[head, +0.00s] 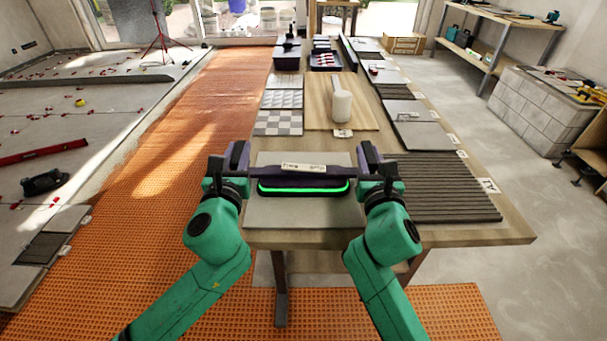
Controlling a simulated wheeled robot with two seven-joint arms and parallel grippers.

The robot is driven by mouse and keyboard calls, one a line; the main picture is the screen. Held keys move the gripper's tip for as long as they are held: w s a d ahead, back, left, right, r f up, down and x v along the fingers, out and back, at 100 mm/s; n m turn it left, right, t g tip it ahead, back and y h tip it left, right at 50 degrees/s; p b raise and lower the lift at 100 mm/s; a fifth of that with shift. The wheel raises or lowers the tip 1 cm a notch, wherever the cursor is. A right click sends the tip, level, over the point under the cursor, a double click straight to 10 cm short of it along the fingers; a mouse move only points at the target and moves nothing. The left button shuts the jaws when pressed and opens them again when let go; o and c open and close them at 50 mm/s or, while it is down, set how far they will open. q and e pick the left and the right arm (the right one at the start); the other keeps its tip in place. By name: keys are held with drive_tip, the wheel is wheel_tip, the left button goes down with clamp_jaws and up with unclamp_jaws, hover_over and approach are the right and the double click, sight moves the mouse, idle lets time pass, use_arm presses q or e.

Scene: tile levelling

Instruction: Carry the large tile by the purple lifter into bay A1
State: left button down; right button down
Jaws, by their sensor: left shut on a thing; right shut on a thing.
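The purple lifter (304,176) is a dark bar with a lit green strip along its front, lying across the large grey tile (300,211). The tile is at the near end of the workbench; I cannot tell whether it rests on the top or hangs just above it. My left gripper (236,170) is shut on the lifter's left end. My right gripper (371,170) is shut on its right end. The lifter hides the middle of the tile.
Orange matting (170,180) is clear to the left. Beyond it, a black tool (45,181) and small tiles lie on the floor.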

idle(0.5)
